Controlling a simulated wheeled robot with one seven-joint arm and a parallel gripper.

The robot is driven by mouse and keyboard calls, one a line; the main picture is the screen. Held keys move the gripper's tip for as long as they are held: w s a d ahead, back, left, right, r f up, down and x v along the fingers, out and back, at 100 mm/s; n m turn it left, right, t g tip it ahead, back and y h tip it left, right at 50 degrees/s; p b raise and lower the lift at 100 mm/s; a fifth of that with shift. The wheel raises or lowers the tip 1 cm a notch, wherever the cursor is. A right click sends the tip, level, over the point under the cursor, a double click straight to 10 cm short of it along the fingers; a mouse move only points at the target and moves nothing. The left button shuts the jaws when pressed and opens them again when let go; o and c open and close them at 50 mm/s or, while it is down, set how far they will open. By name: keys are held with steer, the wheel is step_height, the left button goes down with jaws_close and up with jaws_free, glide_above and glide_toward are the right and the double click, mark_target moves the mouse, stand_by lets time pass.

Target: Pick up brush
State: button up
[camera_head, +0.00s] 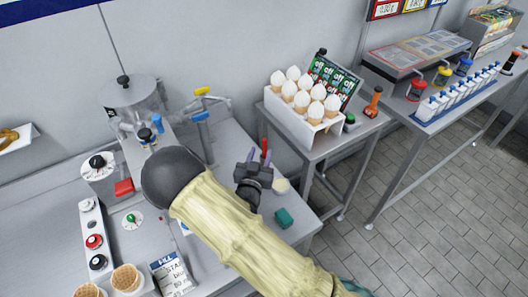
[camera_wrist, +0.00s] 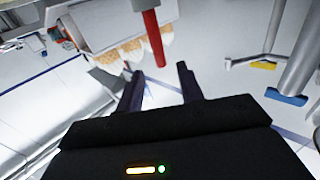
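A slim red handle (camera_head: 265,145), which may be the brush, shows just past my gripper's fingertips in the head view. In the wrist view the red handle (camera_wrist: 151,32) comes down from the top edge, and its rounded end lies near the gap between the fingers. Its other end is out of that view, and no bristles show. My gripper (camera_head: 259,157) has its two dark fingers spread apart in the wrist view (camera_wrist: 160,72), with nothing clearly held between them. Whether a finger touches the handle I cannot tell.
A white holder (camera_head: 298,122) with several cones stands on the side table behind my gripper. Blue and yellow levers (camera_head: 201,117) rise left of it. A green block (camera_head: 285,217) and a pale round thing (camera_head: 281,186) lie near the counter's right edge. Floor is clear at right.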

mark_target(264, 145)
steer(key=shift+w+d, duration=0.2)
steer(key=shift+w, duration=0.25)
steer(key=w, duration=0.1)
steer(key=w+p, duration=0.1)
steer(key=w, duration=0.1)
steer(key=w+p, duration=0.1)
steer(key=shift+w+d+f, duration=0.1)
steer(key=shift+w+d, duration=0.15)
steer(key=shift+w, duration=0.05)
steer(key=shift+w+d+f, duration=0.15)
steer(key=shift+w, duration=0.4)
steer(key=shift+s+a, duration=0.15)
steer(key=shift+a, duration=0.15)
steer(key=shift+d, duration=0.35)
steer(key=shift+c, duration=0.7)
steer(key=shift+a, duration=0.1)
jaws_close()
